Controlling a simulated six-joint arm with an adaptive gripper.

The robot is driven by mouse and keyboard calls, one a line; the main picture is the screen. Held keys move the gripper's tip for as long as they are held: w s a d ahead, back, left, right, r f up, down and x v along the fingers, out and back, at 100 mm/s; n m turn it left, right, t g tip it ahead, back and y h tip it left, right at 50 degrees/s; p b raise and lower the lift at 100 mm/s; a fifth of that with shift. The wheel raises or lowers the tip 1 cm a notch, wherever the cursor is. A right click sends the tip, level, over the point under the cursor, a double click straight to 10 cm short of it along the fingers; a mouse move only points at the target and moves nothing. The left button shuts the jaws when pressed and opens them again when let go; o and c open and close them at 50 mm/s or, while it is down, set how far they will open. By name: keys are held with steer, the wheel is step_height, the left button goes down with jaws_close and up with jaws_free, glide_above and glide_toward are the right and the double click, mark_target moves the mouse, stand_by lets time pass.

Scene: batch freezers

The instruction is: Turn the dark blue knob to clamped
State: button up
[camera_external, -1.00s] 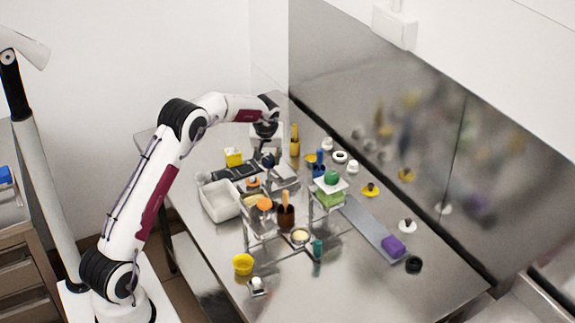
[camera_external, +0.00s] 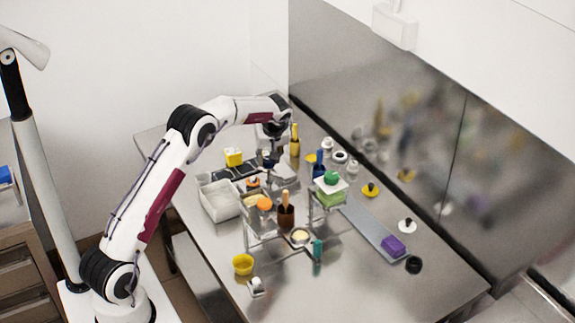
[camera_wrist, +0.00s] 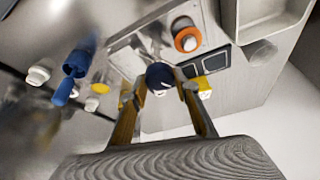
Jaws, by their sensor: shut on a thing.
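The dark blue knob (camera_wrist: 160,75) is round and sits on a metal fixture (camera_wrist: 130,50) in the wrist view. My gripper (camera_wrist: 163,88) has one finger on each side of the knob and is shut on it. The fingers hide part of its sides, and I cannot read any clamped marking. In the external view the knob (camera_external: 268,158) is a small dark shape below my gripper (camera_external: 272,150), at the back of the table. Its exact angle is too small to tell there.
An orange-ringed part (camera_wrist: 187,38) and a yellow block (camera_wrist: 203,90) are close to the knob. A brighter blue part (camera_wrist: 75,65) stands to the left.

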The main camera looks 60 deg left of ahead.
steer(key=o, duration=1.1)
steer(key=shift+v, duration=1.35)
steer(key=s+d, duration=0.3)
steer(key=d, duration=0.8)
steer(key=shift+d+r, duration=0.15)
steer(key=shift+d, duration=0.25)
